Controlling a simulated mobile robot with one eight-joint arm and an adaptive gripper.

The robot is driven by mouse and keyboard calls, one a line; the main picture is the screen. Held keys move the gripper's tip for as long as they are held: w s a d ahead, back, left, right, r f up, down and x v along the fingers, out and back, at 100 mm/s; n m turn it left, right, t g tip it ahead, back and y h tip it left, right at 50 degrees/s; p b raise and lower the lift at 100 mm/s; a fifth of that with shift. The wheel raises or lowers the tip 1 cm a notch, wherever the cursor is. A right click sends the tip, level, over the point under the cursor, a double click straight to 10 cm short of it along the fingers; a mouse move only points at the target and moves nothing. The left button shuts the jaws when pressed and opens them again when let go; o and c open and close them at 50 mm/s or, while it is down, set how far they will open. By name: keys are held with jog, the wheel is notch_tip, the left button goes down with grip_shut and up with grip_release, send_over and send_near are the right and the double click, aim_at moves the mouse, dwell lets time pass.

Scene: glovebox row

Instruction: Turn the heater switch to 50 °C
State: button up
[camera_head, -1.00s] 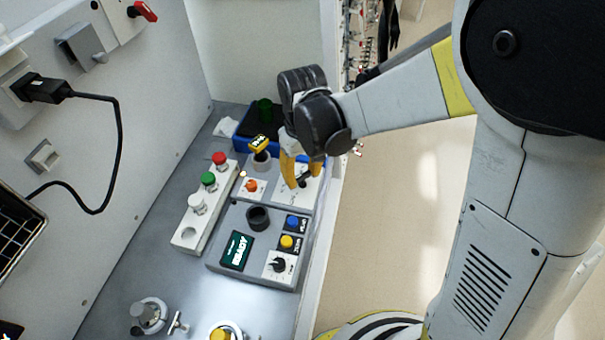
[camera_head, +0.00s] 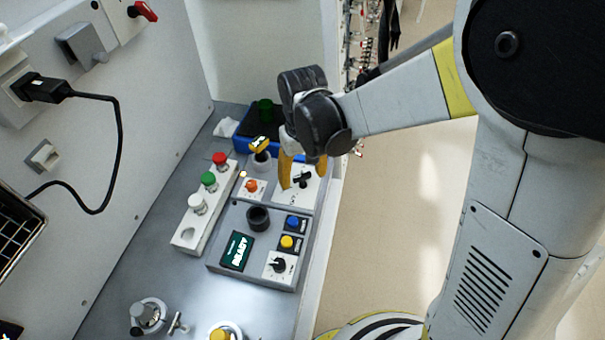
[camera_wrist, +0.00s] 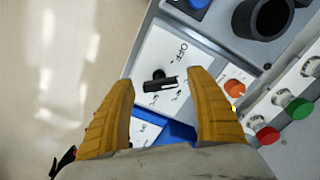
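The heater switch is likely the black rotary knob (camera_wrist: 160,84) on a white plate (camera_wrist: 150,50) marked OFF. In the wrist view its bar lies nearly crosswise, turned away from the OFF mark; the other marks are too small to read. The knob also shows in the head view (camera_head: 303,181). My gripper (camera_wrist: 162,79) has yellow fingers spread apart, one on each side of the knob in the wrist picture, with clear gaps.
An orange button (camera_head: 251,186) sits beside the plate. A control box with a green READY screen (camera_head: 236,251), a blue button (camera_head: 292,222), a yellow button (camera_head: 287,242) and another black knob (camera_head: 279,265) is nearer. A blue tray (camera_head: 243,142) lies behind.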

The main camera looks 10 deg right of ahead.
aim_at(303, 176)
notch_tip(303, 176, up, 12)
dwell(0.6)
dwell(0.4)
